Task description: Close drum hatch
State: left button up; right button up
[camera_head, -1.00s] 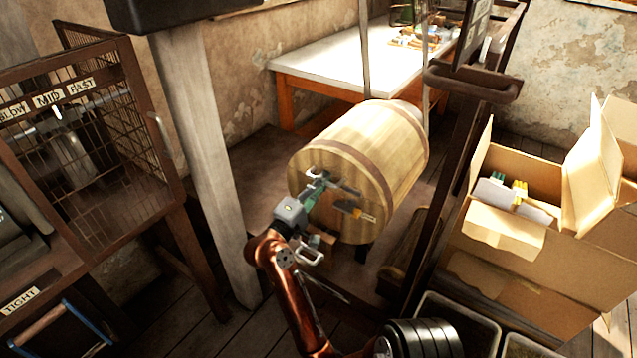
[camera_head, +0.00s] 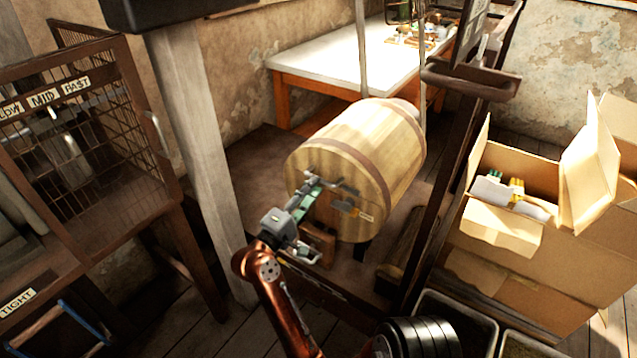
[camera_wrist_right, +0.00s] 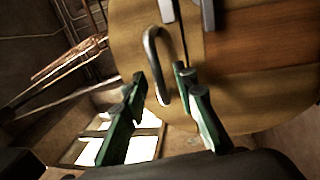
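The wooden drum (camera_head: 385,145) stands in mid-view of the head camera, its round end facing my right arm. A curved metal handle (camera_wrist_right: 152,50) shows on the pale boards of that end in the right wrist view. My right gripper (camera_head: 312,186) is at the drum's end. Its green fingers (camera_wrist_right: 160,80) are apart, with the handle's lower bend between them; I cannot tell whether they touch it. A dark seam separates the pale boards from browner ones, and the hatch's exact outline is partly hidden by the gripper. My left gripper is not in view.
A wooden post (camera_head: 200,150) and a wire cage (camera_head: 85,130) stand left of the drum. A dark frame post (camera_head: 437,200) and open cardboard boxes (camera_head: 510,265) stand to its right. A white-topped table (camera_head: 320,65) is behind. Bins (camera_head: 455,325) sit at the front right.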

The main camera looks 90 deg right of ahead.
jog(key=v, duration=0.8)
jog(key=shift+w+a, duration=0.1)
jog(key=shift+a, duration=0.05)
